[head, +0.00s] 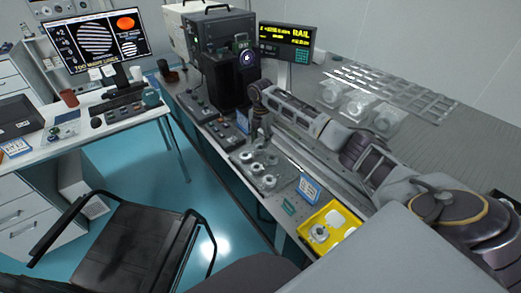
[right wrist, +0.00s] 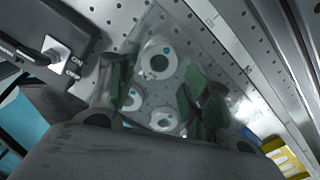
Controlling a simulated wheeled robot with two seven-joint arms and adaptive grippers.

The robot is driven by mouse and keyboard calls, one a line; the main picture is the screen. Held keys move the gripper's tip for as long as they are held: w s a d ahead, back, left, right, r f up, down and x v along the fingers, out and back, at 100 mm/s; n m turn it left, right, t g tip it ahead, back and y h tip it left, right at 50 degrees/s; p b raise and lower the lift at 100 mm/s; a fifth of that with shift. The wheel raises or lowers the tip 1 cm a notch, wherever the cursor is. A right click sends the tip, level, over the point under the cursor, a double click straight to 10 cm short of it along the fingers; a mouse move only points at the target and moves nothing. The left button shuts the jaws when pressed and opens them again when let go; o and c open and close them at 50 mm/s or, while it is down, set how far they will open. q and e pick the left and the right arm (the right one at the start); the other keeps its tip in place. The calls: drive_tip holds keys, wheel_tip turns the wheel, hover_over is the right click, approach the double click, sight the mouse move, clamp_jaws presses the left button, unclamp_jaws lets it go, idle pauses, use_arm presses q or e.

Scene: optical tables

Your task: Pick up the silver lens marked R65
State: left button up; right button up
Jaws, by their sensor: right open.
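Several silver ring-shaped lenses (head: 268,181) sit on a flat clear plate (head: 287,181) on the optical table. They also show in the right wrist view, the largest lens (right wrist: 158,60) ahead of the fingers and others lower, partly behind them. The R65 marking cannot be read, so I cannot tell which lens it is. My right gripper (head: 262,128) is open and empty, above and just behind the plate in the head view. Its green-padded fingers (right wrist: 158,92) stand apart over the lenses in the right wrist view. My left gripper is not in view.
A yellow tray (head: 304,228) with a round part stands at the front. A blue label card (head: 308,189) stands beside the plate. Black switch boxes (head: 225,133) are left of my gripper. A metal rail (right wrist: 235,45) runs along the right. Clear domed covers (head: 357,106) lie farther right.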

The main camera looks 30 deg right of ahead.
sight(261, 147)
drive_tip(key=shift+f, duration=2.1)
drive_tip(key=c, duration=0.7)
drive_tip(key=shift+r, duration=0.1)
drive_tip(key=shift+r, duration=4.95)
